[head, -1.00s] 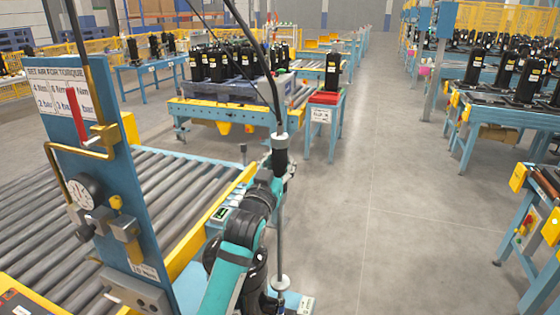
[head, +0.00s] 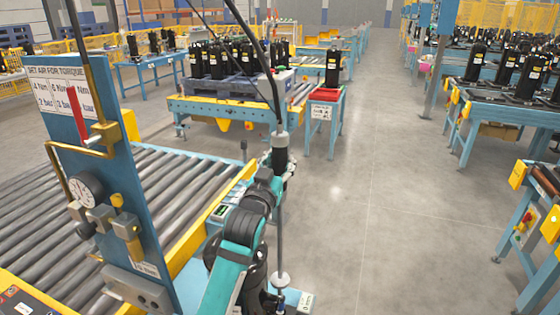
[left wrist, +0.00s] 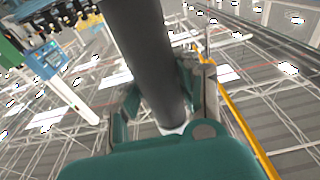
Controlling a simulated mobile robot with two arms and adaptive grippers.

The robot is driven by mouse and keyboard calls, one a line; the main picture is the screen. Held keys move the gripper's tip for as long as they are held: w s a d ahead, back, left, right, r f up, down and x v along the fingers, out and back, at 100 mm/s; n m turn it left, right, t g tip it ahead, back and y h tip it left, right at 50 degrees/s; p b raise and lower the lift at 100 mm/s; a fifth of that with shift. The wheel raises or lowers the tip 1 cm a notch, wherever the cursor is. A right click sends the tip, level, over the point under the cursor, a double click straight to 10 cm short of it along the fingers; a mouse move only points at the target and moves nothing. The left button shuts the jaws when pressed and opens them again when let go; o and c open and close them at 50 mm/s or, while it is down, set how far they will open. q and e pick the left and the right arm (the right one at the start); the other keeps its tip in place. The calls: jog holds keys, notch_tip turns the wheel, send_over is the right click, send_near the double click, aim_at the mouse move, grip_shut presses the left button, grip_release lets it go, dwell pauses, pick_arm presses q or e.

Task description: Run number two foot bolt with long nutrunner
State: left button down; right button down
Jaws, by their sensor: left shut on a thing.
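The long nutrunner (head: 279,215) hangs upright from a dark hose in the head view. Its thin grey shaft runs down to a pale disc and a small blue end near the bottom edge. My left gripper (head: 279,165) is shut around its dark upper body, which also shows as a thick dark cylinder (left wrist: 145,50) between the fingers (left wrist: 160,100) in the left wrist view. A black compressor (head: 257,272) stands below, partly behind my left arm. The foot bolts cannot be made out, nor whether the nutrunner's end touches one. My right gripper is not in view.
A blue air panel (head: 110,165) with gauge and red lever stands at left, before a roller conveyor (head: 160,190). Behind are a pallet of compressors (head: 238,88) and a stand with a red tray (head: 325,96). The grey aisle floor (head: 400,210) is clear.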

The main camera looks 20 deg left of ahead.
aim_at(280, 174)
pick_arm(q)
jog(key=shift+f+b, duration=0.55)
jog(key=shift+f, duration=0.45)
dwell(0.9)
jog(key=shift+s+f+b, duration=0.1)
jog(key=shift+f+b, duration=0.25)
jog(key=shift+f, duration=0.45)
dwell(0.7)
dwell(1.2)
jog(key=shift+r+p, duration=2.45)
jog(key=shift+r, duration=0.3)
